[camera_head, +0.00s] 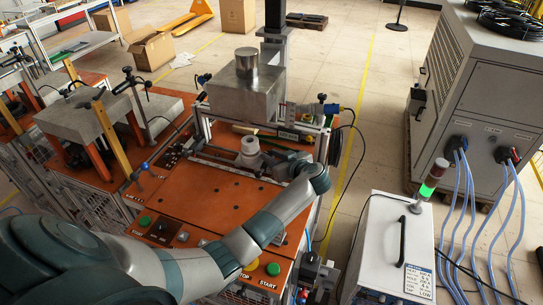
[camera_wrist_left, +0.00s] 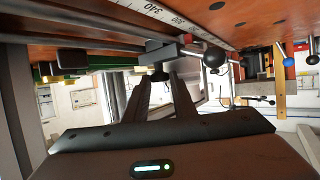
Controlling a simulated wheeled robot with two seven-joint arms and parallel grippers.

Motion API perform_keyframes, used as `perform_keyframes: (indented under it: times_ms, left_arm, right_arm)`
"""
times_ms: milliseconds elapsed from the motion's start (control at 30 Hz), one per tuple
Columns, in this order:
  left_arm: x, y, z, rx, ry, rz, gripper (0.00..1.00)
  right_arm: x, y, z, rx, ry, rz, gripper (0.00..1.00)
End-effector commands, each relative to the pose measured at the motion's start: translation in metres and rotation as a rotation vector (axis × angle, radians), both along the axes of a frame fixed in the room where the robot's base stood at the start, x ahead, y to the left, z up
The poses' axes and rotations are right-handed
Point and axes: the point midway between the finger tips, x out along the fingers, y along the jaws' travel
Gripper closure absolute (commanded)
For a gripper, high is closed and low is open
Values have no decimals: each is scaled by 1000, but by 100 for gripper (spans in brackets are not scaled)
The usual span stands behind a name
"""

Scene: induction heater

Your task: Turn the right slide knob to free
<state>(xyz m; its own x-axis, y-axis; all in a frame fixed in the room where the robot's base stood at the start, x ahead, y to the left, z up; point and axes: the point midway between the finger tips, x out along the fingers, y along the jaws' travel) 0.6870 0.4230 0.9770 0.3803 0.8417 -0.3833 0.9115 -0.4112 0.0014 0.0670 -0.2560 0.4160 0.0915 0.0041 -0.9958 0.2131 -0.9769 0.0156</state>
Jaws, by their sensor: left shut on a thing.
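My left gripper (camera_head: 284,166) reaches over the orange workbench to the slide rail, and its wrist hides much of that spot in the head view. In the left wrist view the two dark fingers (camera_wrist_left: 164,79) close in on a small black slide knob (camera_wrist_left: 159,74) under a grey metal slide block (camera_wrist_left: 163,52). The fingertips are at the knob, one on each side. Which way the knob is turned cannot be told. A black ball handle (camera_wrist_left: 215,58) stands just right of the fingers. My right gripper is not in view.
A metal block (camera_head: 240,98) with a cylinder on top stands behind the rail. A white round part (camera_head: 250,147) stands left of the gripper. Green and black buttons (camera_head: 274,269) lie at the bench front. A white cabinet with a signal lamp (camera_head: 432,180) stands to the right.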

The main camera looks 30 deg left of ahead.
Motion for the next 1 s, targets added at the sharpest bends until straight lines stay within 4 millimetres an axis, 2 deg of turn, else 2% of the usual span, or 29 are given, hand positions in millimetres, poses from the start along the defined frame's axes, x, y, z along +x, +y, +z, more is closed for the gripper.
perform_keyframes:
  times_ms: [400, 767, 800, 1000]
  left_arm:
    - [8, -3, -1, 0, 0, 271, 98]
    - [7, -3, 1, 2, 0, 290, 98]
    - [7, -3, 1, 2, 0, 290, 71]
    - [7, -3, 1, 1, 2, 289, 70]
  right_arm:
    - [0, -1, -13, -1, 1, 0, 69]
    - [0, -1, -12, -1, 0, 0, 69]
    - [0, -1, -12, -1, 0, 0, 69]
    - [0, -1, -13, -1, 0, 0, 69]
